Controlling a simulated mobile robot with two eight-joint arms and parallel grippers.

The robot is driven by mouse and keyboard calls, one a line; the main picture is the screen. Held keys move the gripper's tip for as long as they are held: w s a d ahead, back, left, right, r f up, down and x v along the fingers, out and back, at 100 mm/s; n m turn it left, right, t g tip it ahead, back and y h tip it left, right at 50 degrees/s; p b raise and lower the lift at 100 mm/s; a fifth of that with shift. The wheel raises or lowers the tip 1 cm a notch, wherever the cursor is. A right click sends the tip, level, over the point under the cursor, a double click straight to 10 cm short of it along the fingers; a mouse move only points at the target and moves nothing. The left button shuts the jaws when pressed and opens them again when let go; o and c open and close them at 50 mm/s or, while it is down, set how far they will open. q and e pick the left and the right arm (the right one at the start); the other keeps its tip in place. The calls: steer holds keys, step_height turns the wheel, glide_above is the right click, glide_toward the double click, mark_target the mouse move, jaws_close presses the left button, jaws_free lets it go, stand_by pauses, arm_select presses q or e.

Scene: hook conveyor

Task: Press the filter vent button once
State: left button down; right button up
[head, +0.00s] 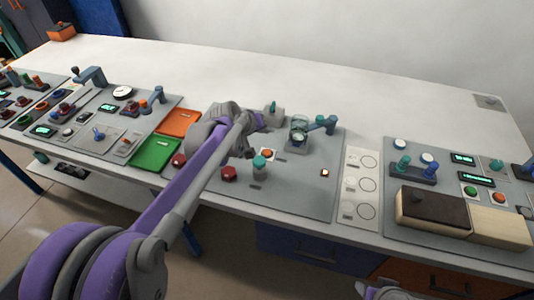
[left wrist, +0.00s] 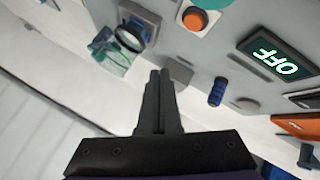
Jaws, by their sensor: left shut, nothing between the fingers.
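An orange button (head: 266,153) on a white square plate is on the grey middle panel (head: 300,190). It also shows at the top of the left wrist view (left wrist: 195,19). I cannot read a label that names the filter vent button. My left gripper (left wrist: 160,75) is shut and empty above the back of this panel, apart from the orange button. In the head view my own left arm hides most of its fingers. A green display reading OFF (left wrist: 275,60) and a blue knob (left wrist: 217,92) lie to the right in the left wrist view.
A glass jar (head: 299,132) and a blue-teal lever (head: 325,123) stand right of the orange button. Red buttons (head: 229,173) and a teal knob (head: 261,162) are nearby. Green (head: 154,153) and orange (head: 178,122) trays lie left. The table's back is mostly clear.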

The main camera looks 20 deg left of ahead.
arm_select(q)
steer(key=b, duration=0.4)
glide_above(266, 154)
step_height(266, 154, down, 6)
steer(key=shift+s+f, duration=0.1)
steer(key=shift+f, duration=0.5)
steer(key=shift+f+b, duration=0.15)
steer(key=shift+b, duration=0.2)
stand_by(1.0)
steer(key=shift+f, duration=0.3)
steer(key=shift+f+b, duration=0.3)
steer(key=shift+f, duration=0.1)
stand_by(0.5)
stand_by(0.4)
steer(key=shift+r+p, duration=0.65)
steer(key=shift+r, duration=0.2)
steer(key=shift+r, duration=0.15)
